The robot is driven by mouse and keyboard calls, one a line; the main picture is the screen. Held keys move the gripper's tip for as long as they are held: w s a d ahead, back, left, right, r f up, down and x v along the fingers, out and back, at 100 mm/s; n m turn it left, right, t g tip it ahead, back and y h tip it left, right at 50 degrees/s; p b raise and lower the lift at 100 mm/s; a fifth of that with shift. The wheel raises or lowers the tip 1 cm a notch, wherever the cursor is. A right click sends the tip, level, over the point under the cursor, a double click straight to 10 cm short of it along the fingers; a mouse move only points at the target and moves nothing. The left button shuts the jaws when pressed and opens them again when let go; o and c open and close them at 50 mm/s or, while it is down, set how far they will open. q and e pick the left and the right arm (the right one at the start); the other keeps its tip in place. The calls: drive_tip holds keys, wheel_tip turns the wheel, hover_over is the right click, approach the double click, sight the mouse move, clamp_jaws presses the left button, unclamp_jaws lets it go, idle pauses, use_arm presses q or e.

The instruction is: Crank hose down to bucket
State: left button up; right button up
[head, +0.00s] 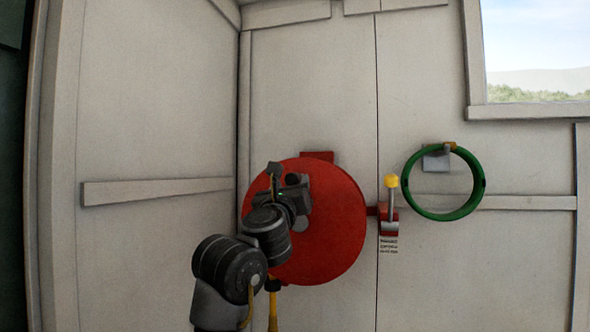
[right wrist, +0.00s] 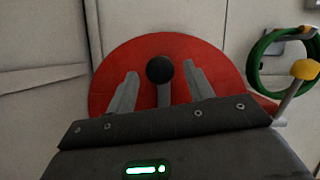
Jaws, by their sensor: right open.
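A large red hose reel (head: 335,225) is mounted on the pale wall, and its red disc fills the middle of the right wrist view (right wrist: 205,55). My right gripper (head: 292,185) is in front of the disc. In the right wrist view its two grey fingers (right wrist: 160,88) are open, with the crank's round black knob (right wrist: 160,69) and grey stem between them. The fingers appear apart from the knob on both sides. A yellow length (head: 273,312) with a black end shows below the disc, partly behind my arm. I see no bucket. My left gripper is out of view.
A yellow-knobbed lever (head: 392,205) on a red mount stands just right of the reel. A coiled green hose (head: 409,196) hangs on a grey wall bracket further right. A window (head: 535,50) is at upper right. The wall corner is close on the left.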

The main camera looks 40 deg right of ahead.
drive_tip(key=p+x, duration=0.1)
drive_tip(key=x, duration=0.3)
drive_tip(key=shift+w+d+r+p, duration=0.15)
drive_tip(key=shift+d+r+p, duration=0.1)
drive_tip(key=shift+p, duration=0.15)
drive_tip(key=shift+w+d, duration=0.4)
drive_tip(key=shift+c, duration=0.3)
clamp_jaws()
